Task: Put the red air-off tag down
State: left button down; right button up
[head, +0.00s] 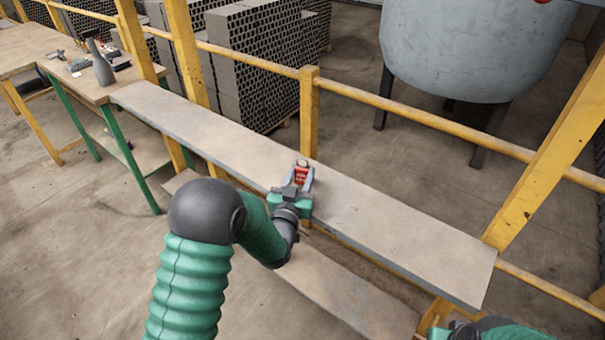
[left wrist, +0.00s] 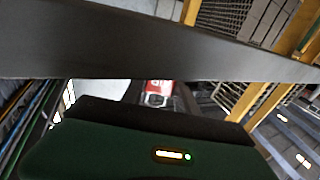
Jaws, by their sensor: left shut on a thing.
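My left gripper (head: 301,171) is shut on the red air-off tag (head: 301,177), which shows as a small red piece between the fingers. In the head view both are over the long grey plank (head: 400,232), around its middle. I cannot tell whether the tag touches the plank. In the left wrist view the red tag (left wrist: 158,87) shows white lettering, partly cut off by the plank (left wrist: 120,45) above and the dark gripper body below. My right gripper (head: 452,328) shows only as a sliver at the bottom edge, its fingers out of sight.
A yellow railing (head: 400,104) runs behind the plank, with a yellow post (head: 309,112) close behind the left gripper. A lower board (head: 345,292) lies beneath. The plank is bare on both sides.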

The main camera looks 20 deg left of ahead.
pick_arm(q)
jog(key=shift+a+f, duration=0.25)
jog(key=shift+a, duration=0.4)
jog(key=c, duration=1.3)
grip_release()
jog(key=shift+o, duration=1.4)
jog(key=shift+d, duration=0.2)
jog(key=shift+o, duration=0.4)
jog(key=shift+d+r, duration=0.15)
jog(key=shift+d, duration=0.5)
jog(key=s, duration=0.4)
jog(key=s+a, duration=0.1)
jog(key=s, duration=0.1)
jog(key=shift+s+f+b, duration=0.25)
jog(key=shift+f+b, duration=0.15)
jog(key=s, duration=0.3)
jog(key=s+d, duration=0.1)
jog(key=s, duration=0.1)
jog(key=shift+s, duration=0.2)
jog(key=shift+a, duration=0.1)
